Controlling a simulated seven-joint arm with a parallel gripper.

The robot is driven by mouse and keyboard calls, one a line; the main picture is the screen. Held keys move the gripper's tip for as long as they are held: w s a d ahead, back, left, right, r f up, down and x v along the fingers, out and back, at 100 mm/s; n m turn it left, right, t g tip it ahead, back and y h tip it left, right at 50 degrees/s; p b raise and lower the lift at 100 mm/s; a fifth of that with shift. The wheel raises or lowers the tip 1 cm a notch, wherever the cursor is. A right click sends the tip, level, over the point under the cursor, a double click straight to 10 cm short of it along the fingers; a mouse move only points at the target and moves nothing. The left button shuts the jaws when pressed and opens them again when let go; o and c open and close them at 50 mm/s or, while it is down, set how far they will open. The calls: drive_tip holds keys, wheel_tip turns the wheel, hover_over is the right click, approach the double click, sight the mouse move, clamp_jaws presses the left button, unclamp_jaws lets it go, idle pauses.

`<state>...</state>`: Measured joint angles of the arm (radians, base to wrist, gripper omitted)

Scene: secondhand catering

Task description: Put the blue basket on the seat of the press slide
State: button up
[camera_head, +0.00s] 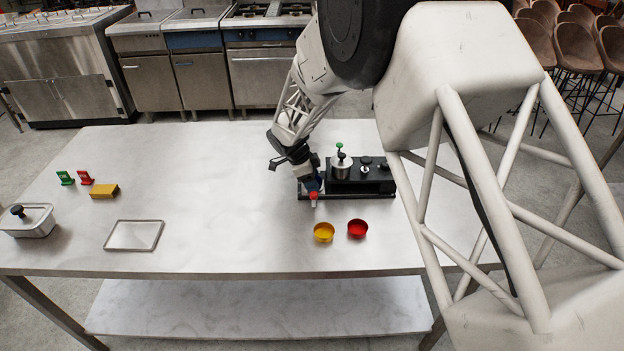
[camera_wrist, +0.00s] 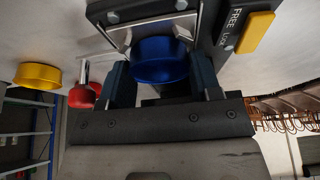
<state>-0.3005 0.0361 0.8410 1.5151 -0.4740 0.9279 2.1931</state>
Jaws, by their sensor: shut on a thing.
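The blue basket (camera_wrist: 160,60) is a small round cup between the fingers of my gripper (camera_wrist: 160,74) in the wrist view. In the head view my gripper (camera_head: 309,178) is at the left end of the black press (camera_head: 376,183), and a bit of blue shows there. My gripper is shut on the basket. The metal seat of the press slide (camera_wrist: 118,38) lies right behind the basket in the wrist view; I cannot tell whether they touch. The slide's red handle (camera_head: 313,196) sticks out toward the front, and shows left of my fingers in the wrist view (camera_wrist: 84,94).
A yellow basket (camera_head: 324,232) and a red basket (camera_head: 357,229) stand in front of the press. A yellow lever (camera_wrist: 256,32) sits beside FREE and LOCK marks. A tray (camera_head: 134,236), a lidded container (camera_head: 28,222) and a yellow block (camera_head: 104,191) are on the left. The table's middle is clear.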

drive_tip(key=shift+f, duration=0.1)
drive_tip(key=o, duration=0.9)
drive_tip(key=v, duration=1.2)
idle(0.5)
